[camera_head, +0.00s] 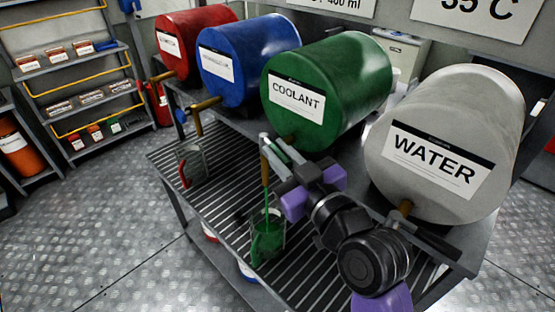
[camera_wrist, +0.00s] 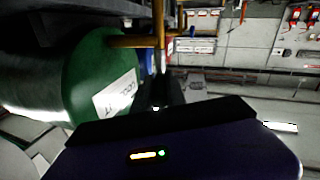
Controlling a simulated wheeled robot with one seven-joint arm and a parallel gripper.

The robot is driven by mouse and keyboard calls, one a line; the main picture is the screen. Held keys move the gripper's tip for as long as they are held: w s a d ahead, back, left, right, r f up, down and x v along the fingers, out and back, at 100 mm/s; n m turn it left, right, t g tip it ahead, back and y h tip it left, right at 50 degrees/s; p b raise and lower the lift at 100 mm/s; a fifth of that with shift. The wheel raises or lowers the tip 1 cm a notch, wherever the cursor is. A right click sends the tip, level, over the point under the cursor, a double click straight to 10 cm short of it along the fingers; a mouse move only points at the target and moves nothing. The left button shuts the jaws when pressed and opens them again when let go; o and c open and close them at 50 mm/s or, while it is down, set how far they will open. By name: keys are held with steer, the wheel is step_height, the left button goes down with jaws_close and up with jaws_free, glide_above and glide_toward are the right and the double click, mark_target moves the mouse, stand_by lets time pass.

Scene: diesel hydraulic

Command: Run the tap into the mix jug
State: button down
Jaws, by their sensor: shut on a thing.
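The green COOLANT drum (camera_head: 340,75) lies on the rack, and it also shows in the wrist view (camera_wrist: 85,75). Its brass tap spout (camera_head: 265,171) points down, with a thin green stream (camera_head: 267,212) below it. The stream falls into a clear jug (camera_head: 280,238) standing on the slatted grate; green shows inside and at its handle side. My gripper (camera_head: 274,150) is shut on the coolant tap's handle, beside the spout at the drum's front. The handle is mostly hidden by the fingers. The brass pipe (camera_wrist: 130,41) crosses the top of the wrist view.
Red (camera_head: 185,40), blue (camera_head: 245,60) and grey WATER (camera_head: 450,140) drums share the rack. A clear jug with a red handle (camera_head: 191,163) stands on the grate (camera_head: 225,215) at left. My arm passes close to the WATER drum's tap (camera_head: 405,207). The floor at left is clear.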

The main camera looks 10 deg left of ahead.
steer(key=shift+w+d+f+n+g+y+b, duration=0.1)
steer(key=shift+d+n+g+y+b, duration=0.05)
steer(key=shift+n+g+y+b, duration=0.2)
steer(key=c, duration=1.4)
jaws_free()
steer(key=shift+o, duration=0.2)
steer(key=b+v, duration=0.2)
steer(key=v, duration=0.6)
steer(key=shift+w, duration=0.1)
steer(key=shift+c, duration=0.5)
